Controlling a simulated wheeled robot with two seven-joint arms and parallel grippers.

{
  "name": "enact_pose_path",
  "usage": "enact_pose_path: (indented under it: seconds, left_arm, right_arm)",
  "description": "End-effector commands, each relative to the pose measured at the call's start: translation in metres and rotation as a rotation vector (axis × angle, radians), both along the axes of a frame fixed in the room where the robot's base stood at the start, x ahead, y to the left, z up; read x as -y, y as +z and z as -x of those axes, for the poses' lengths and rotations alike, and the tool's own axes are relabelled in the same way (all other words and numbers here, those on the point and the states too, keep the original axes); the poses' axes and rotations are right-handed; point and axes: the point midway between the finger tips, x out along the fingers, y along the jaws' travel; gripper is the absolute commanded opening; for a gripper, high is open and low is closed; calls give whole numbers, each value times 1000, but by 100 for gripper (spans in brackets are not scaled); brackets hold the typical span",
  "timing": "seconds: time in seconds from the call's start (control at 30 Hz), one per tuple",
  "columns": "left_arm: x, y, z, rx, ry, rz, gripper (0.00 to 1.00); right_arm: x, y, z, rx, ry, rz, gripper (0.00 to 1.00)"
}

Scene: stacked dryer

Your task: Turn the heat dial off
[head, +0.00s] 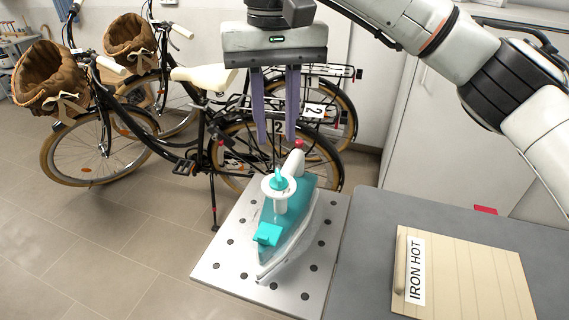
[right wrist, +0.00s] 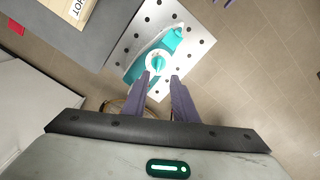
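A teal and white iron (head: 288,225) lies on a white perforated plate (head: 225,262). Its heat dial (head: 279,183), a teal knob on a white round collar, stands up from the iron. My right gripper (head: 276,138) hangs above the dial with its two purple fingers apart and nothing between them. In the right wrist view the dial (right wrist: 157,63) shows just beyond the open fingertips, apart from them as far as I can tell. The iron (right wrist: 170,41) also shows there. Two purple tips at that view's top edge (right wrist: 223,3) look like my left gripper, mostly cut off.
A grey table (head: 365,245) stands right of the plate, with a wooden board (head: 475,275) and a label reading "IRON HOT" (head: 415,272). A red item (head: 485,209) lies at its back. Bicycles (head: 190,110) with baskets stand behind. Floor at left is clear.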

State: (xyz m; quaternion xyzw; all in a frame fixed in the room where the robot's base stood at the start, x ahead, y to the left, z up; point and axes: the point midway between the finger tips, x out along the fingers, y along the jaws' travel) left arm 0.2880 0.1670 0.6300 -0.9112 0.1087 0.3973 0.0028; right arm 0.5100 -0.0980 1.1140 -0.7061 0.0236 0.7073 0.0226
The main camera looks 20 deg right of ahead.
Motion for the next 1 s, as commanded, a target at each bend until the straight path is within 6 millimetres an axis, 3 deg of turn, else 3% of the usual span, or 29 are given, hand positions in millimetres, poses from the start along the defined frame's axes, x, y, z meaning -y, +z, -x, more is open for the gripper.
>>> enact_pose_path:
  seconds: [0.2, 0.4, 0.57, 0.83, 0.87, 1.0]
  left_arm:
    - [-1, -1, 0, -1, 2, -2, 39]
    - [-2, 5, -7, 14, 3, -2, 39]
    - [-2, 10, -13, 29, 3, -1, 39]
    - [-2, 10, -13, 29, 3, -1, 39]
    - [-2, 9, -13, 28, 3, -2, 39]
    - [-2, 8, -11, 24, 4, -2, 39]
  right_arm:
    - [3, -43, 1, -3, -4, 1, 26]
    - [3, -72, 1, -2, -5, 0, 26]
    - [3, -83, 1, 0, -5, 1, 26]
    - [3, -85, 1, 1, -5, 0, 26]
    - [3, -85, 1, 1, -5, 0, 24]
    - [3, -85, 0, 1, -5, 0, 0]
